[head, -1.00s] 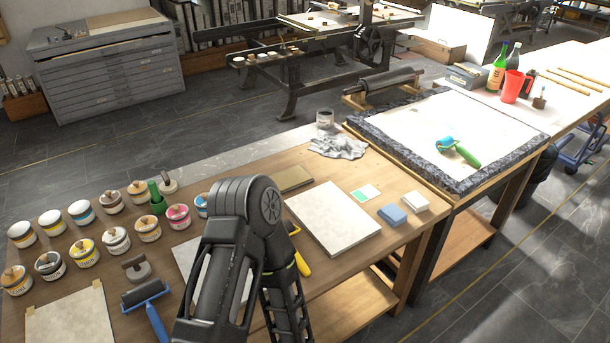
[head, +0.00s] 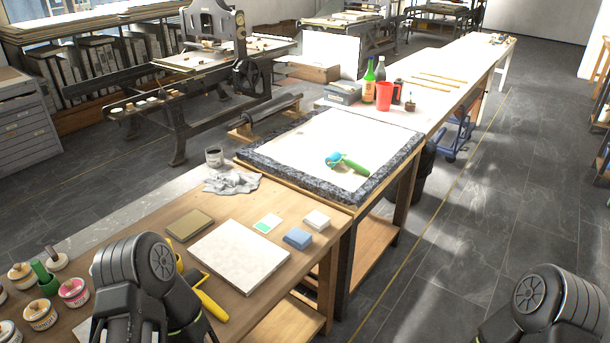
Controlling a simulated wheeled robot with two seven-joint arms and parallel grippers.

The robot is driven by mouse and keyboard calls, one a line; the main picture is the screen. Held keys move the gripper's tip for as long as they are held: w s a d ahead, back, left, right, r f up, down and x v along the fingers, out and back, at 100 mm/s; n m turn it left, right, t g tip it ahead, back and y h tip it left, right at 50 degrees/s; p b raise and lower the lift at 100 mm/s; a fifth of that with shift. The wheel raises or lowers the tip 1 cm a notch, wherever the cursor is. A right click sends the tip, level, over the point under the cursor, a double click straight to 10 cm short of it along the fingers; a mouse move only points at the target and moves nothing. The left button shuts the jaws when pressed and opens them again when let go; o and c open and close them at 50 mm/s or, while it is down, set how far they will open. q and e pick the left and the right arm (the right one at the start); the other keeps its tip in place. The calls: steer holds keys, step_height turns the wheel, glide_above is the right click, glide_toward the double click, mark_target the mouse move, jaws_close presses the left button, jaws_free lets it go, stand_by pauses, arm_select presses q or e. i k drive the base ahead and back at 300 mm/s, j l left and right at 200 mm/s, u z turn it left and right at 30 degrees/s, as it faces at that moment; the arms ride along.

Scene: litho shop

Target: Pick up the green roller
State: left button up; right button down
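The green roller (head: 355,166) lies on the white sheet on top of the dark-edged stone slab. It has a green handle pointing right and towards me, and a blue-teal roller head at its left end. Nothing touches it or covers it. Only black links of my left arm show at the lower left, over the wooden bench, and links of my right arm at the lower right. Neither gripper shows, so I cannot see their fingers. Both visible arm parts are well apart from the roller.
The stone slab (head: 262,160) sits on a wooden stand. The wooden bench (head: 150,222) holds a pale block (head: 240,256), a blue block (head: 297,238), a grey cloth (head: 231,182) and ink jars. A red cup (head: 384,96) and bottles stand behind. Open floor lies at right.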

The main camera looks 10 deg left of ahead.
mark_target(363, 170)
steer(key=u, duration=0.4)
steer(key=l+u, duration=0.15)
steer(key=u, duration=0.25)
steer(key=i+l+u, duration=0.1)
steer(key=u, duration=0.35)
steer(key=l+u, duration=0.1)
steer(key=u, duration=0.3)
steer(key=l+u, duration=0.2)
steer(key=l, duration=0.25)
steer(key=k+l+u, duration=0.1)
steer(key=l+u, duration=0.15)
steer(key=l, duration=0.2)
steer(key=l+u, duration=0.2)
steer(key=l, duration=0.2)
steer(key=k+l+u, duration=0.25)
steer(key=l, duration=0.15)
steer(key=k+l+u, duration=0.2)
steer(key=l, duration=0.2)
steer(key=k+l+u, duration=0.2)
steer(key=l, duration=0.2)
steer(key=k+l+u, duration=0.1)
steer(key=l+u, duration=0.15)
steer(key=k+l, duration=0.35)
steer(key=l, duration=0.15)
steer(key=k+l, duration=0.3)
steer(key=l, duration=0.15)
steer(key=k+l, duration=0.35)
steer(key=l, duration=0.15)
steer(key=k+l, duration=0.3)
steer(key=l, duration=0.2)
